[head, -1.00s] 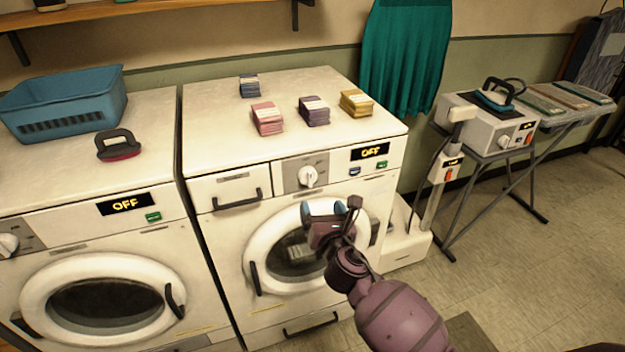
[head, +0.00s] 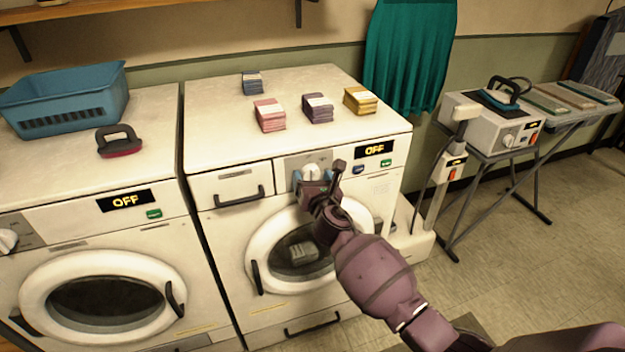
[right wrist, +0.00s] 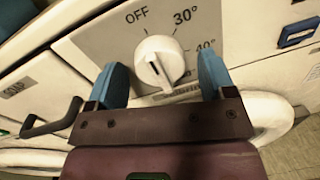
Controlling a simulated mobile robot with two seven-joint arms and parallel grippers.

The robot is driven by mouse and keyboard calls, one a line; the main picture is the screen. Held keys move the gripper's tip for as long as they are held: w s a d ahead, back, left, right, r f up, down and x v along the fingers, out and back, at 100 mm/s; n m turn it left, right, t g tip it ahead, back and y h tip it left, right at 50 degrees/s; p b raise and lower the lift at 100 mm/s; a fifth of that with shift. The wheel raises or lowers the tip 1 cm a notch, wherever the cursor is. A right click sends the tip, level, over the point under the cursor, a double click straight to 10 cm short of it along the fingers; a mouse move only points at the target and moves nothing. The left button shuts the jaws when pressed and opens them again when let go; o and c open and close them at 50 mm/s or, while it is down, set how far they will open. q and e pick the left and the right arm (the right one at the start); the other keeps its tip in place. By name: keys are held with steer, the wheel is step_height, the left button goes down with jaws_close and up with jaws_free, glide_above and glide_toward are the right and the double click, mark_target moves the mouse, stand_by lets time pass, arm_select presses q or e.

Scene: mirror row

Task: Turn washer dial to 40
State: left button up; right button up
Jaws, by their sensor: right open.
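The white washer dial (head: 311,170) is on the grey panel of the right-hand front-loading machine (head: 235,270), whose display (head: 375,149) reads OFF. In the right wrist view the dial (right wrist: 158,62) has OFF, 30° and 40° marks around it; I cannot tell clearly which mark it points to. My right gripper (head: 313,177) is open in front of the dial. In the right wrist view its blue fingers (right wrist: 163,72) stand on either side of the dial, with a gap at each side. My left gripper is not in view.
A drawer handle (head: 240,196) sticks out left of the dial. Folded cloth stacks (head: 318,108) lie on top of the machine. A second machine (head: 60,215) with a blue basket (head: 65,103) stands at left.

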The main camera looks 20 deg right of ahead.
steer(key=c, duration=0.9)
